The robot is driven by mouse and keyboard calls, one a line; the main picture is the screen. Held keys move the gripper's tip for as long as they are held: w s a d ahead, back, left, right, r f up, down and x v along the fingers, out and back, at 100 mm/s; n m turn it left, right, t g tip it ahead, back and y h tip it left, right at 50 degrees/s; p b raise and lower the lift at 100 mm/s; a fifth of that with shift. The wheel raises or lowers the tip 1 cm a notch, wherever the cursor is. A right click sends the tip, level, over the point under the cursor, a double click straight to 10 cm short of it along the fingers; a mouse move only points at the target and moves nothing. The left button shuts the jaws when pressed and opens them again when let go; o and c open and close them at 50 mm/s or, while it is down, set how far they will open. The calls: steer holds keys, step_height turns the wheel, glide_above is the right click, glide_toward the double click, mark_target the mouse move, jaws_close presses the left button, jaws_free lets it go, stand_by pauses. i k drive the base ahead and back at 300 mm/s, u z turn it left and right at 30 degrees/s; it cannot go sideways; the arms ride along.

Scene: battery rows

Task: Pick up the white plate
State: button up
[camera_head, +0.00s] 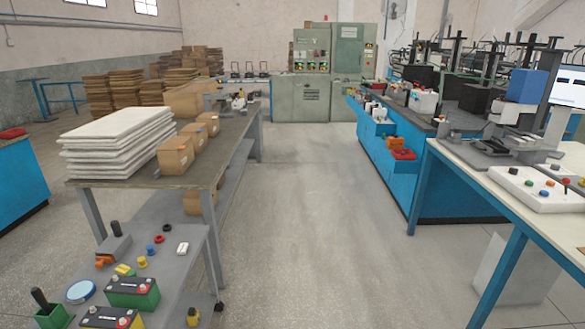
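A small round plate-like disc (80,291), whitish with a blue rim, lies flat on a low grey cart (180,268) at the lower left. A stack of large white flat slabs (118,144) sits on the dark-topped table (215,150) behind it. I cannot tell which of these the task calls the white plate. My gripper and arm do not show in this view.
Green batteries (134,291) stand close right of the disc, with small coloured parts around. Cardboard boxes (176,155) sit beside the slabs. A blue-legged white table (470,165) stands at right. The grey aisle floor (310,220) between is clear.

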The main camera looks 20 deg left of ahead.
mark_target(182, 250)
steer(key=u, duration=1)
steer(key=i, duration=1.1)
steer(key=u, duration=0.8)
steer(key=i, duration=0.65)
steer(key=u, duration=0.1)
